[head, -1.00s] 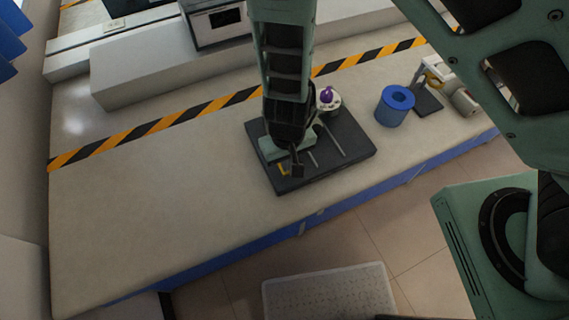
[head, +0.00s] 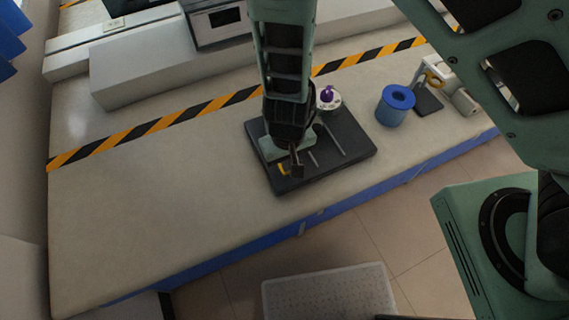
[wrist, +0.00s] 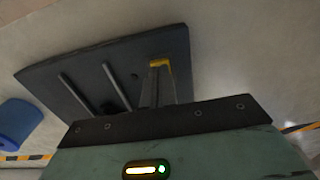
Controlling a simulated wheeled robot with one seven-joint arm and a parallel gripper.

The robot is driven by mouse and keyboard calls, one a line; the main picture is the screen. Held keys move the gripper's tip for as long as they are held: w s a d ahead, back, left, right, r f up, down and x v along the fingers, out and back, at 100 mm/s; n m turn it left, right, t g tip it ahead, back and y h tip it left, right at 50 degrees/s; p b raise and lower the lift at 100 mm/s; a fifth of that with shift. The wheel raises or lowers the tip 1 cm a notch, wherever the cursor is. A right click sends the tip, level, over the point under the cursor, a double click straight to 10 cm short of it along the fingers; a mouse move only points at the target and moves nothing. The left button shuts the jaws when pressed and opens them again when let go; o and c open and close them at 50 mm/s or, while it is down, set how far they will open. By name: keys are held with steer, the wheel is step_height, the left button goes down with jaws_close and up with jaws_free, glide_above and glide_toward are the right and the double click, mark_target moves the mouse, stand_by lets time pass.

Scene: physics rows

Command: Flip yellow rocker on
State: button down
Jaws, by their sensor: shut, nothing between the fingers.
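The yellow rocker (head: 282,169) shows as a small yellow piece on the dark panel (head: 350,150), near its left edge. In the wrist view the yellow rocker (wrist: 160,63) lies just beyond my fingertips, and the panel (wrist: 60,68) fills the upper middle. My gripper (head: 297,172) is shut and empty, pointing down close beside the rocker's right side in the head view. In the wrist view my gripper (wrist: 158,80) overlaps the rocker's lower part. I cannot tell whether they touch or which way the rocker is tilted.
A blue cylinder (head: 394,106) and a clamp-like device (head: 450,88) stand to the right. The pale bench (head: 150,200) is clear on the left.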

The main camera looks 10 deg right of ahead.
steer(key=shift+f+b, duration=0.65)
steer(key=shift+f, duration=0.1)
steer(key=shift+r, duration=0.1)
stand_by(0.3)
steer(key=shift+r+p, duration=3.4)
steer(key=shift+r, duration=0.05)
steer(key=s+a+r+n+g+y+b, duration=0.1)
steer(key=s+r+b, duration=0.1)
steer(key=r, duration=0.4)
steer(key=s+a+r+n+y+b, duration=0.1)
steer(key=s+r+y+b, duration=0.15)
steer(key=r, duration=0.35)
steer(key=s+d+r+n+t+h+b, duration=0.1)
steer(key=s+d+r+n+h+b, duration=0.1)
steer(key=s+d+r, duration=0.4)
steer(key=d+r+h, duration=0.1)
steer(key=d+r, duration=0.1)
steer(key=d, duration=0.2)
steer(key=shift+s+n, duration=0.3)
steer(key=shift+s, duration=0.1)
